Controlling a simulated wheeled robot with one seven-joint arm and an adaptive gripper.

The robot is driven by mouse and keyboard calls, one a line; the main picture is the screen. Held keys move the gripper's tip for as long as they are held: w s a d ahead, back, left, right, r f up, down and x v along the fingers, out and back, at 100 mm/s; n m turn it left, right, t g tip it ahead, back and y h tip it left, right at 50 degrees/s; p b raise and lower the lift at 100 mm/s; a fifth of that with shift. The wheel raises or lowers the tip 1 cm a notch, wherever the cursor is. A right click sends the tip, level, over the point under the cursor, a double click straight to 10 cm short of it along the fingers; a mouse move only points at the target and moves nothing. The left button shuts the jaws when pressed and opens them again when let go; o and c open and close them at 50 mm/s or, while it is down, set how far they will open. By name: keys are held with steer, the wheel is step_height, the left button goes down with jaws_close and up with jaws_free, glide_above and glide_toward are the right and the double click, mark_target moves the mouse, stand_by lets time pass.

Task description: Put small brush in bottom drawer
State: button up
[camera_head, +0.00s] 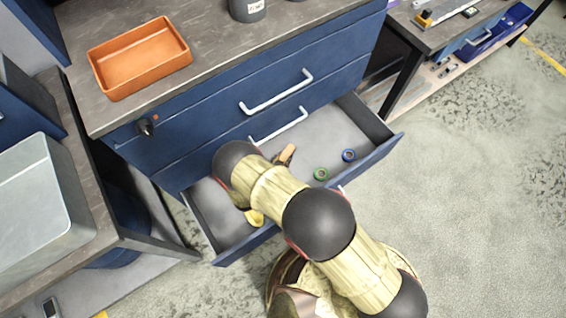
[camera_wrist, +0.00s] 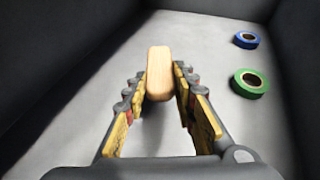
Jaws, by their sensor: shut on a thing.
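The bottom drawer (camera_head: 383,150) of the blue cabinet is pulled open, with a grey interior. The small brush shows as a pale wooden piece (camera_wrist: 159,72) between the fingers of my gripper (camera_wrist: 160,88) in the wrist view. The fingers are shut on its two sides. In the head view the brush (camera_head: 287,154) shows inside the drawer outline, just past my arm, which hides the gripper's grasp there. Its bristles are not visible. I cannot tell whether the brush touches the drawer floor.
A green tape roll (camera_head: 320,173) and a blue tape roll (camera_head: 348,155) lie in the drawer, right of the brush. The closed drawer above has a light handle (camera_head: 276,92). An orange tray (camera_head: 140,60) stands on the cabinet top. Bare drawer floor surrounds the rolls.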

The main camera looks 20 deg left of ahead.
steer(key=shift+w+f+b, duration=0.25)
steer(key=shift+f+b, duration=0.2)
steer(key=shift+f, duration=0.55)
steer(key=shift+w+f+b, duration=0.2)
steer(key=shift+f+b, duration=0.2)
steer(key=shift+f, duration=0.55)
steer(key=shift+f, duration=0.15)
steer(key=o, duration=1.1)
steer(key=shift+s+a+r, duration=0.15)
steer(key=shift+s+r, duration=0.05)
steer(key=shift+r, duration=0.05)
steer(key=p+v, duration=0.2)
steer(key=v, duration=0.5)
steer(key=shift+p, duration=0.4)
